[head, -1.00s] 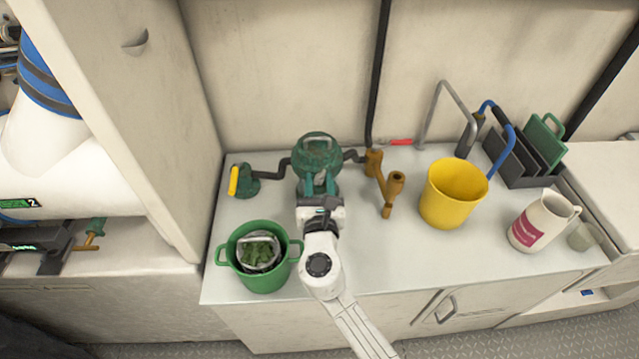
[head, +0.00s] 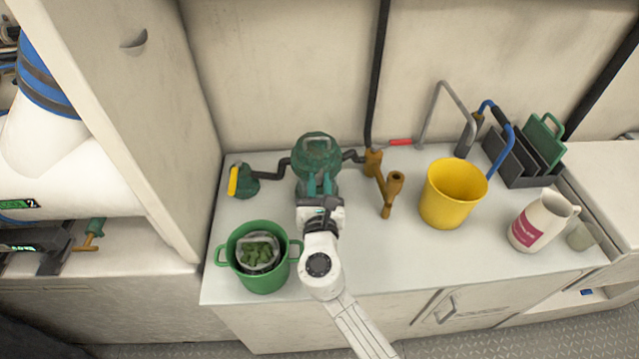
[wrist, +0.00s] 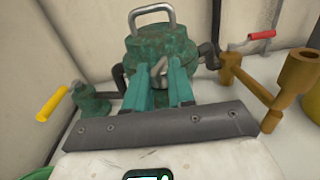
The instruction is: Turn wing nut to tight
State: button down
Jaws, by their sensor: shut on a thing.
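The green strainer housing (head: 318,155) stands at the back of the white counter and has a metal handle on its lid. In the wrist view, the same housing (wrist: 165,48) fills the top middle. A grey metal wing nut (wrist: 157,68) is on its near side, partly hidden by my fingers. My gripper (head: 319,183) reaches the near side of the housing. In the wrist view, my gripper's (wrist: 158,78) two teal fingers are on either side of the wing nut and shut on it. I cannot read how tight the nut is.
A yellow-handled valve (head: 243,181) and bronze pipe fitting (head: 394,185) flank the housing, joined by dark hoses. A green bucket (head: 264,280) with leafy debris stands close left of my arm. A yellow bucket (head: 440,205), white jug (head: 538,225) and dark rack (head: 515,160) stand right.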

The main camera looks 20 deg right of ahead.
jog(key=shift+a, duration=0.15)
dwell(0.4)
jog(key=c, duration=0.9)
grip_release()
jog(key=shift+c, duration=0.2)
jog(key=v, duration=1)
jog(key=shift+s, duration=0.4)
jog(key=shift+a, duration=0.1)
